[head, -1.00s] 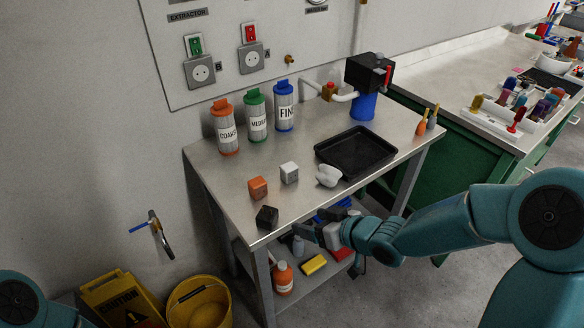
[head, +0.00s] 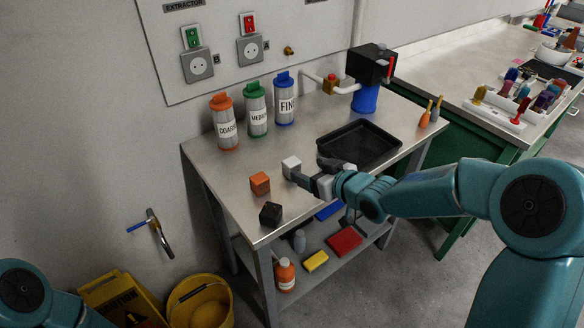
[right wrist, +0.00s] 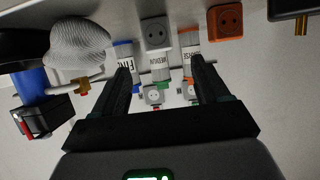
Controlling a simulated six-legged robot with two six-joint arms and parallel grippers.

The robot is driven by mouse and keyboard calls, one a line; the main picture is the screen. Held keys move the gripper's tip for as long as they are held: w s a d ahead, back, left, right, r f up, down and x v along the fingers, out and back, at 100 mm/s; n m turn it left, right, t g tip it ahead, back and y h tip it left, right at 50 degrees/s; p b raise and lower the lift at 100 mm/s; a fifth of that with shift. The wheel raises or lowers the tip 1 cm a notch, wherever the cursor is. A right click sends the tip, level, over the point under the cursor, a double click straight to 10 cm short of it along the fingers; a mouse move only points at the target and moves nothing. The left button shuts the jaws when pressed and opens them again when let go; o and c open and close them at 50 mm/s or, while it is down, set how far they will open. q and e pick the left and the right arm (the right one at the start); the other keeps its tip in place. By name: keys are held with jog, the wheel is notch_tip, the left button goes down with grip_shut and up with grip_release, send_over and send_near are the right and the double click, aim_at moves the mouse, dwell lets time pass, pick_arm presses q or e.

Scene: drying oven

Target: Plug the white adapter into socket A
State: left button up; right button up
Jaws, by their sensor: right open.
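The white adapter (head: 291,163) is a small pale cube standing on the steel bench; in the right wrist view its face with socket holes shows (right wrist: 155,33). My right gripper (head: 308,172) is open and empty over the bench, just right of the adapter in the head view. In the right wrist view, the adapter shows beyond and between the fingertips of my right gripper (right wrist: 161,66); I cannot tell if they touch it. Socket A (head: 250,51) is a grey wall outlet below a red switch, empty. My left gripper is not in view.
An orange cube (head: 260,183) and a black cube (head: 270,214) stand left of the adapter. Three labelled canisters (head: 257,108) line the wall side. A black tray (head: 374,153) lies to the right. A white rounded object (right wrist: 80,43) is beside the gripper.

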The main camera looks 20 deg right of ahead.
aim_at(293, 162)
jog(key=p+x, duration=0.1)
jog(key=x, duration=0.5)
jog(key=shift+w+a, duration=0.1)
jog(key=shift+w, duration=0.35)
jog(key=shift+s, duration=0.1)
jog(key=c, duration=1.2)
